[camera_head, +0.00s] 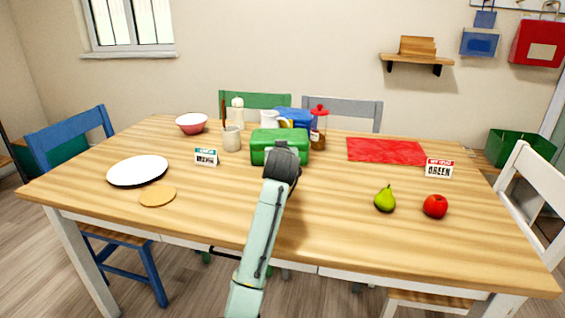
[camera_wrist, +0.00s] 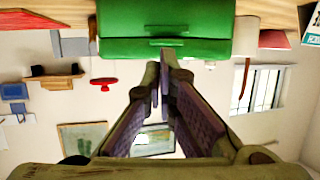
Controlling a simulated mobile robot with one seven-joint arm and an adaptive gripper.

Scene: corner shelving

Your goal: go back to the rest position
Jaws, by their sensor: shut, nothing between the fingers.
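My arm reaches over the table from the front, and its wrist end shows in the head view in front of a green box (camera_head: 268,150). My gripper (camera_wrist: 166,65) shows in the wrist view with its fingers shut and nothing between them. The green box (camera_wrist: 165,20) is just beyond the fingertips in that upside-down view. I cannot tell whether the fingertips touch it. In the head view my fingers are hidden behind my wrist.
The wooden table (camera_head: 300,225) has free room at its front. A white plate (camera_head: 138,170) and a tan disc (camera_head: 158,196) lie left. A pear (camera_head: 385,199), an apple (camera_head: 435,206) and a red mat (camera_head: 385,151) are right. A cup (camera_head: 231,139) stands beside the box.

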